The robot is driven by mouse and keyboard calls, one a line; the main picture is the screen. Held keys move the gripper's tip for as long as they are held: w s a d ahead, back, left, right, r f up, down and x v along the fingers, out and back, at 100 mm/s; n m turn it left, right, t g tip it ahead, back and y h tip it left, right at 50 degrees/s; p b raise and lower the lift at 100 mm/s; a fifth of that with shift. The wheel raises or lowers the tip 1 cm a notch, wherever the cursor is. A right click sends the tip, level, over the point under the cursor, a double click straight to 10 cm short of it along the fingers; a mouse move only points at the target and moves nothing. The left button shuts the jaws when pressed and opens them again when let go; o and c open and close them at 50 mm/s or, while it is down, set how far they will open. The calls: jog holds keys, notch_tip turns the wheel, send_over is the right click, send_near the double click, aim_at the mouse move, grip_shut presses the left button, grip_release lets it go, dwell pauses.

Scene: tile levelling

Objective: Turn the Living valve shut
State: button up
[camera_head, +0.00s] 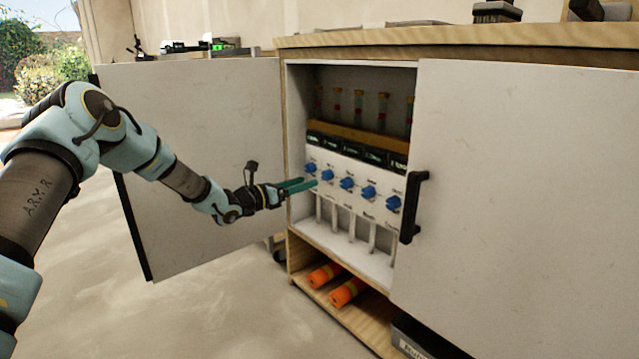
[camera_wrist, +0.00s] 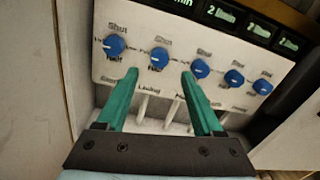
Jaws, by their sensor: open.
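The Living valve is a blue round knob (camera_wrist: 159,57), second from the left in a row on a white panel (camera_wrist: 130,75); the word "Living" is printed below it. "Shut" is printed above the knob and "Half" just below it. Its exact pointer direction is too small to tell. In the head view the same knob (camera_head: 327,175) is just beyond my fingertips. My gripper (camera_wrist: 160,74) has two green fingers, open and empty, pointing at the panel. The knob appears between and slightly above the fingertips; I cannot tell whether they touch it.
Similar blue knobs stand close on both sides, one left (camera_wrist: 114,45) and several right (camera_wrist: 200,68). Green displays (camera_wrist: 258,30) sit above. The cabinet's left door (camera_head: 200,150) is open beside my arm; the right door (camera_head: 520,190) has a black handle (camera_head: 413,207). Orange rolls (camera_head: 347,291) lie below.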

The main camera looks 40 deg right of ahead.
aim_at(324, 177)
jog(key=d, duration=0.2)
jog(key=d+b, duration=0.1)
jog(key=d, duration=0.3)
jog(key=shift+s+d, duration=0.3)
jog(key=shift+d, duration=0.1)
grip_shut()
